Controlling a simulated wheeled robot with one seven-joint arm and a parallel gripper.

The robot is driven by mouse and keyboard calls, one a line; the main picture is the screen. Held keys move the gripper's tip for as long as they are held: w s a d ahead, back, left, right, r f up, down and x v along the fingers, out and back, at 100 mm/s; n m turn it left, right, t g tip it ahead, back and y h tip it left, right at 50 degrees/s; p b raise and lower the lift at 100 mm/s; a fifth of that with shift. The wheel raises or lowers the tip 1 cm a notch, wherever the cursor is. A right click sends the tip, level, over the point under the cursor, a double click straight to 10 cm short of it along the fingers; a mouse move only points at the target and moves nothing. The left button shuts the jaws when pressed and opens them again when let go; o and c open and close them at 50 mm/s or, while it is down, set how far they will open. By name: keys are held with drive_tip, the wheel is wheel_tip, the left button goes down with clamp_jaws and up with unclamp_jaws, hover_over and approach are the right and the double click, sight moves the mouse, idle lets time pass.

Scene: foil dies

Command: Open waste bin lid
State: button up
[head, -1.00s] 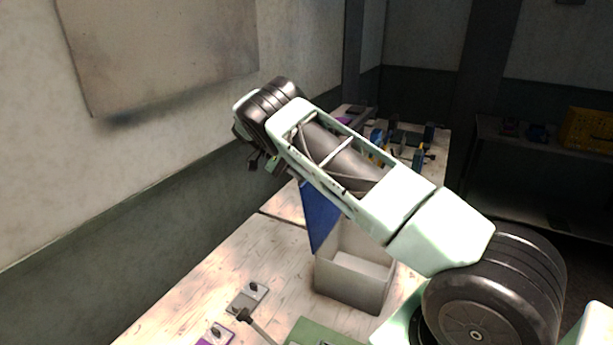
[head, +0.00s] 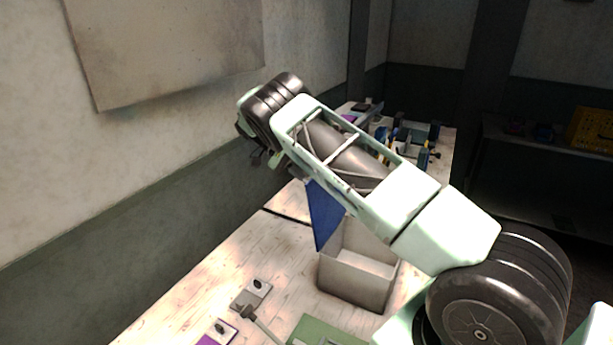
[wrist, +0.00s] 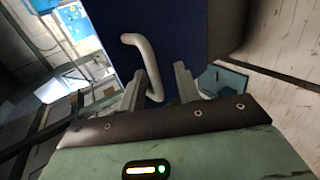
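The waste bin is a grey open-topped box (head: 355,277) on the wooden bench in the head view. Its blue lid (head: 323,214) stands raised and steeply tilted at the bin's left side, so the inside shows. In the wrist view the blue lid (wrist: 185,28) fills the upper middle, with a pale curved handle (wrist: 146,52). My gripper (wrist: 158,83) is open, its two fingers apart with the lower end of the handle between them. I cannot tell whether either finger touches the handle. In the head view my arm hides part of the lid and most of the gripper.
The bench (head: 205,300) runs along the wall, with small plates with knobs (head: 252,294) and a green panel (head: 322,333) at the front. Several tools and parts (head: 405,140) lie farther back. A yellow crate (head: 592,130) stands on a shelf at the far right.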

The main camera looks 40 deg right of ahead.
wheel_tip(320, 180, up, 10)
drive_tip(key=shift+f+b, duration=0.25)
drive_tip(key=shift+b, duration=0.2)
idle(0.4)
